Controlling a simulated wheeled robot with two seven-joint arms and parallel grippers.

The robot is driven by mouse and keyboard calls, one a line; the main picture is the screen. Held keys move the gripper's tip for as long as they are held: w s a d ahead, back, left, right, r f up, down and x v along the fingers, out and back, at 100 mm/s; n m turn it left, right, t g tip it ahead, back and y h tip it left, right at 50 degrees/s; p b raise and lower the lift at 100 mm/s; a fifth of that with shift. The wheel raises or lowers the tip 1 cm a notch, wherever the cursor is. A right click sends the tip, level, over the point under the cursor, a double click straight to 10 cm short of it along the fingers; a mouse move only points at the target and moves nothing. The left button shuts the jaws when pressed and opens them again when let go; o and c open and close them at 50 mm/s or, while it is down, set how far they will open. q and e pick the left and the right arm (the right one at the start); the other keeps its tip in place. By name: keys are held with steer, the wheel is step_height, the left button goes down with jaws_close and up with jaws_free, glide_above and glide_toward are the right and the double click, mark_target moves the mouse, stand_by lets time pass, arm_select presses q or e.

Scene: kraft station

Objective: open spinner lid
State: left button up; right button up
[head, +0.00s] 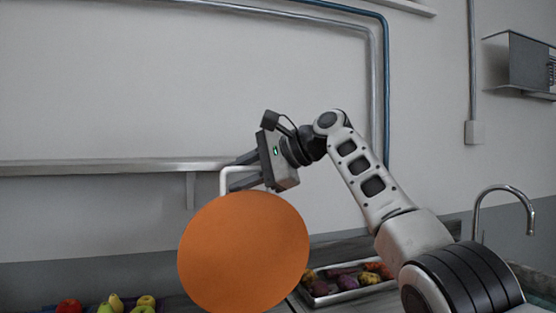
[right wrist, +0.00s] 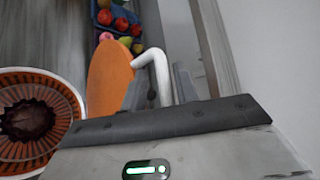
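The spinner lid is a large orange disc (head: 243,250) standing tipped up on edge, its flat face toward the head camera. A white bent handle (head: 224,182) rises from behind its top edge. My left gripper is not in view.
A metal tray of dark produce (head: 350,283) lies right of the lid. Fruit (head: 128,303) sits at lower left, and a blue crate (right wrist: 123,14) of produce shows in the wrist view. A wall shelf (head: 110,167) runs behind; a faucet (head: 505,190) stands right.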

arm_select(q)
steer(key=b, duration=0.1)
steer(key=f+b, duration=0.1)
steer(key=b, duration=0.1)
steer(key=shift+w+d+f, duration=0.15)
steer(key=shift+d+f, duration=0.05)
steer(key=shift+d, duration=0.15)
arm_select(e)
steer(key=v, duration=1.5)
steer(key=shift+d, duration=0.35)
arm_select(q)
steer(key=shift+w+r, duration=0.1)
